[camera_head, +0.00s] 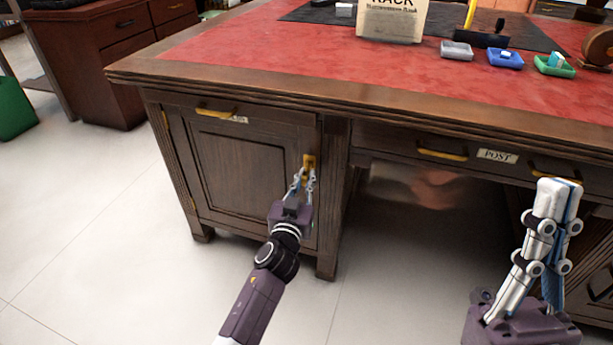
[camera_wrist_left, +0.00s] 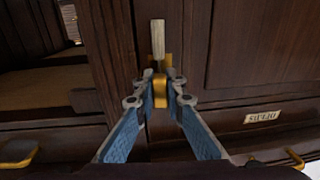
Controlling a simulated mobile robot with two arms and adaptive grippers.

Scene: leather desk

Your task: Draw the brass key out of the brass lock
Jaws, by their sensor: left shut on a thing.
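The brass lock (camera_head: 309,160) is on the upper right edge of the desk's left cabinet door. My left gripper (camera_head: 304,178) reaches up to it and is shut on the brass key. In the left wrist view the brass key (camera_wrist_left: 160,92) shows as a golden piece between the two fingers, in front of the lock's brass plate (camera_wrist_left: 168,61). A pale upright bar stands just above there; I cannot tell what it is. How deep the key sits is hidden. My right gripper (camera_head: 560,184) points up at the right, apart from the lock; its fingers look close together.
The cabinet door (camera_head: 245,165) is closed. A drawer with a POST label (camera_head: 497,155) is right of it, over an open knee space. Blue (camera_head: 506,59), green (camera_head: 555,66) and grey (camera_head: 457,50) trays and a RACK card (camera_head: 392,18) stand on the red desktop.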

